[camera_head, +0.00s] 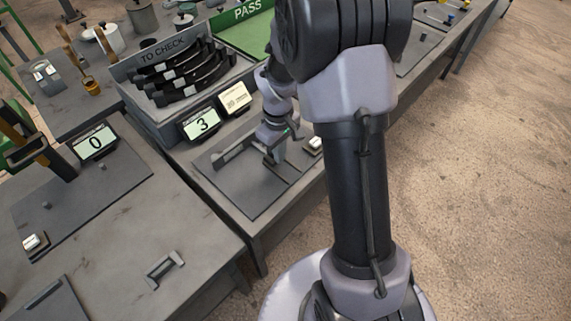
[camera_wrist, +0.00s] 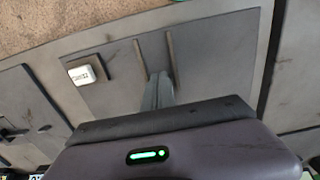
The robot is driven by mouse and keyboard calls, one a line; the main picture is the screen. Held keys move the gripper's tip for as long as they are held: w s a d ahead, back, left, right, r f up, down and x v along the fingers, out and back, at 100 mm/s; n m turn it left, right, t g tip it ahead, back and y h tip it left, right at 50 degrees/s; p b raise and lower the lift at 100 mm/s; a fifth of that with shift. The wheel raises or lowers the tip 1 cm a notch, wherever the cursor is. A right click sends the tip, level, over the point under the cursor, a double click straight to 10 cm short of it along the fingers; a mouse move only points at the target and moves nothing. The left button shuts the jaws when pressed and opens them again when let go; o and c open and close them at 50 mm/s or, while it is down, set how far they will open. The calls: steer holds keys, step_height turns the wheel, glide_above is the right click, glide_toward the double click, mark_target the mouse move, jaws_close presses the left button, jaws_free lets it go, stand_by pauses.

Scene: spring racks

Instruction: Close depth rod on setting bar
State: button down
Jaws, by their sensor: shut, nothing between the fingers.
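A dark flat plate (camera_head: 240,195) lies on the bench beneath my gripper (camera_head: 272,158). In the wrist view, two thin dark bars (camera_wrist: 144,62) and (camera_wrist: 173,58) stand on this plate (camera_wrist: 105,95), roughly parallel with a gap between them. I cannot tell which of these is the depth rod or the setting bar. My gripper also shows in the wrist view (camera_wrist: 158,82); its fingers are together and empty, with the tips close to the gap. Whether they touch a bar is unclear. A grey bar (camera_head: 228,151) lies at the plate's back left.
A display reading 3 (camera_head: 201,124) and a cream card (camera_head: 234,98) stand behind the plate. A white button block (camera_head: 315,143) sits at the plate's right; the wrist view shows it too (camera_wrist: 84,74). A "TO CHECK" rack (camera_head: 150,72) holds several dark curved parts.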

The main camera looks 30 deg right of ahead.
steer(key=shift+r, duration=0.15)
stand_by(0.4)
step_height(320, 180, up, 7)
steer(key=p, duration=0.6)
steer(key=shift+s, duration=0.1)
steer(key=s+a+r+m+t+b, duration=0.25)
steer(key=s+a+r, duration=0.2)
steer(key=r, duration=0.55)
steer(key=s+a+r+m+t+y+b, duration=0.1)
steer(key=s+a+r+m, duration=0.2)
steer(key=s, duration=0.4)
steer(key=s+a+r+m+t+y+b, duration=0.1)
steer(key=s+a+r+m+t, duration=0.1)
steer(key=s, duration=0.5)
steer(key=shift+s+a+r+m+b, duration=0.2)
steer(key=shift+a+r+m+b, duration=0.25)
steer(key=shift+a, duration=0.65)
